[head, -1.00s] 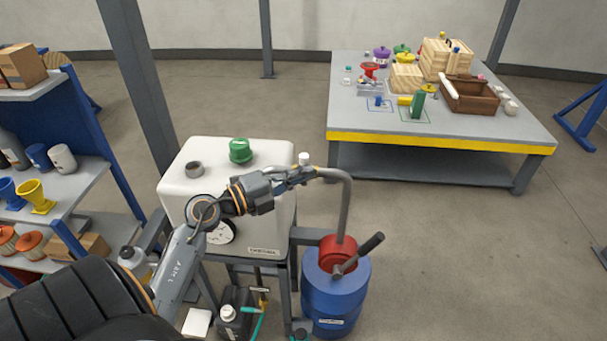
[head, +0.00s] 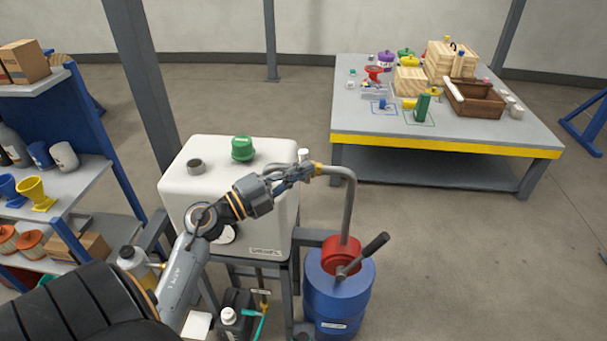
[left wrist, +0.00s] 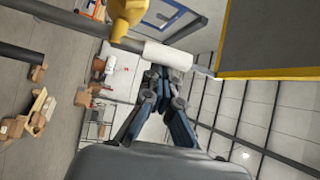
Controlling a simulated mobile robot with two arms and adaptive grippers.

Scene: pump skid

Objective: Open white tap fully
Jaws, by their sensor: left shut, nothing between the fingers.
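The white tap (head: 304,155) is a small white handle by the brass fitting (head: 318,169) at the end of the grey bent pipe (head: 349,205). In the left wrist view the white tap (left wrist: 167,55) lies across the picture just beyond the fingertips, with the yellow brass part (left wrist: 126,14) to its upper left. My left gripper (head: 302,171) is shut and empty, its tips close below the tap in the head view; the left wrist view shows its fingers (left wrist: 164,76) together. I cannot tell whether they touch the tap. My right gripper is not in view.
A white tank (head: 274,210) with a green cap (head: 242,148) stands beneath my left arm. A blue drum (head: 335,303) with a red pump (head: 340,253) and crank stands to its right. A loaded work table (head: 480,145) is behind; shelves (head: 85,185) stand at left.

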